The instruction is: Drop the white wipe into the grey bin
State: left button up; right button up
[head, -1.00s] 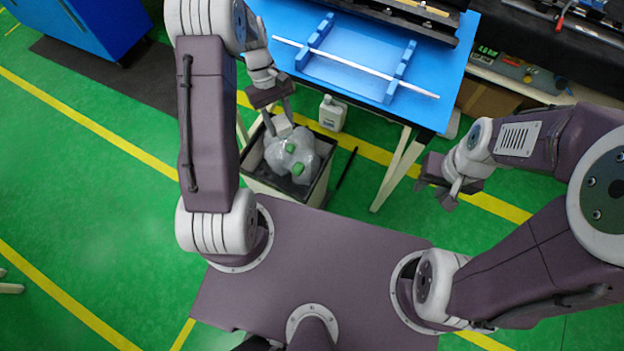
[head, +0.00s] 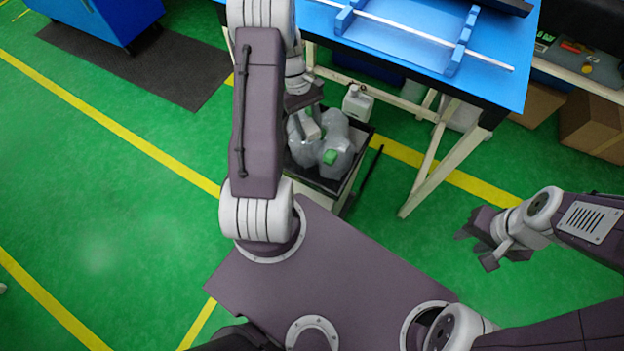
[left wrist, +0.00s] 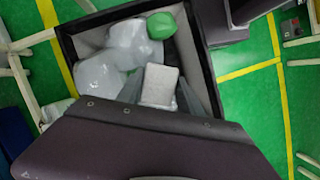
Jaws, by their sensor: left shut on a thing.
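The white wipe (left wrist: 159,85) is a small pale block between the fingertips of my left gripper (left wrist: 158,97), which is shut on it. In the head view the left gripper (head: 310,122) hangs over the grey bin (head: 324,184), and the wipe (head: 308,126) shows under the fingers. The bin is open-topped with a dark rim; the rim also shows in the left wrist view (left wrist: 203,55). The wipe appears above the bin's contents; whether it touches them I cannot tell. My right gripper (head: 477,247) is open and empty over the floor at right.
A blue-topped workbench (head: 400,40) with a rod on blue supports is beyond. A dark stick (head: 370,168) lies right of the bin. Green floor is free at left.

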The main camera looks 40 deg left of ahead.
aim_at(305, 120)
pick_arm(q)
notch_tip(305, 120, down, 6)
jog(key=b, duration=0.6)
jog(key=shift+r, duration=0.2)
jog(key=o, duration=1.4)
jog(key=p+v, duration=0.3)
jog(key=v, duration=0.6)
jog(key=shift+r+p, duration=0.1)
jog(key=shift+p, duration=0.2)
